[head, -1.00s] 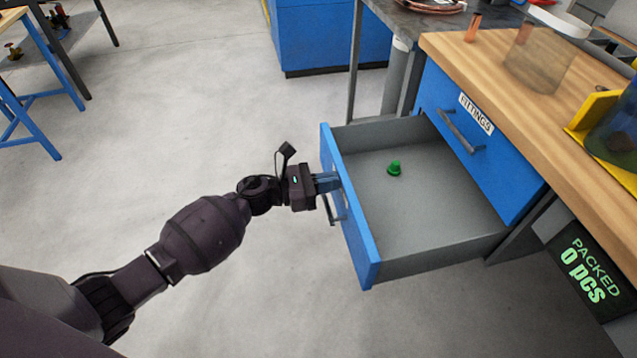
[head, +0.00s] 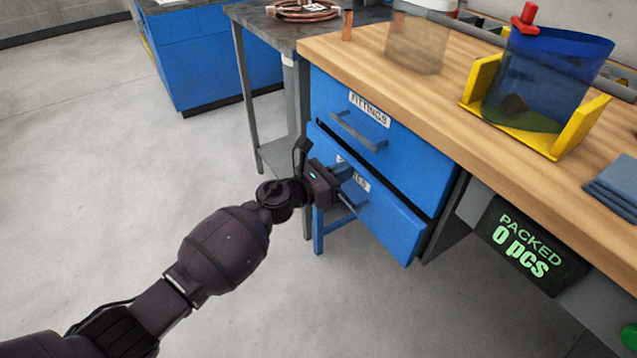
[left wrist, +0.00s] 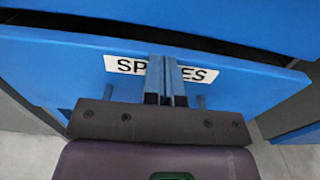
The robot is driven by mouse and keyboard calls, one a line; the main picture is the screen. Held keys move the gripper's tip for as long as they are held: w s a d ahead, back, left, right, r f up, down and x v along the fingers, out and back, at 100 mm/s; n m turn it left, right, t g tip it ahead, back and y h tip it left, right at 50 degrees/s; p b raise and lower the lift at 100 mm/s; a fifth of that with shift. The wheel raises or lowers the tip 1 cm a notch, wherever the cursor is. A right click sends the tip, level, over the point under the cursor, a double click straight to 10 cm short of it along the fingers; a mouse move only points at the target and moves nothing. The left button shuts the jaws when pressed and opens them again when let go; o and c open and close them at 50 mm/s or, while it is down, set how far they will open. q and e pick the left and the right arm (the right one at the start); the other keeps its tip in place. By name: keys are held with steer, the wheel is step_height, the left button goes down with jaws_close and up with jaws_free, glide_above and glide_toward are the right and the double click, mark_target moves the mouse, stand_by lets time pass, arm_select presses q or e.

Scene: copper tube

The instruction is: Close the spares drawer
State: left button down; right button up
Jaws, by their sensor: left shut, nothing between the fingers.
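The spares drawer (head: 390,222) is the lower blue drawer under the wooden bench, and its front sits nearly flush below the fittings drawer (head: 405,150). A narrow dark gap shows above its top edge. In the left wrist view its blue front (left wrist: 60,70) fills most of the picture, with the SPARES label partly covered by my fingers. My left gripper (head: 345,170) is shut and empty, with its fingertips against or very close to the drawer front at the label. The drawer's inside is hidden. My right gripper is not in view.
The wooden bench top (head: 450,90) holds a yellow stand (head: 570,135) with a blue bag (head: 550,75). A black PACKED 0 pcs display (head: 525,245) hangs below its edge. A grey table (head: 270,25) stands behind left. The floor at left is clear.

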arm_select(q)
steer(key=x, duration=0.2)
steer(key=shift+w+d+r, duration=0.2)
steer(key=shift+d+r, duration=0.05)
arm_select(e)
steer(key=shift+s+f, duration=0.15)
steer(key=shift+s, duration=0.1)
arm_select(q)
steer(key=shift+r, duration=0.15)
steer(key=shift+a, duration=0.1)
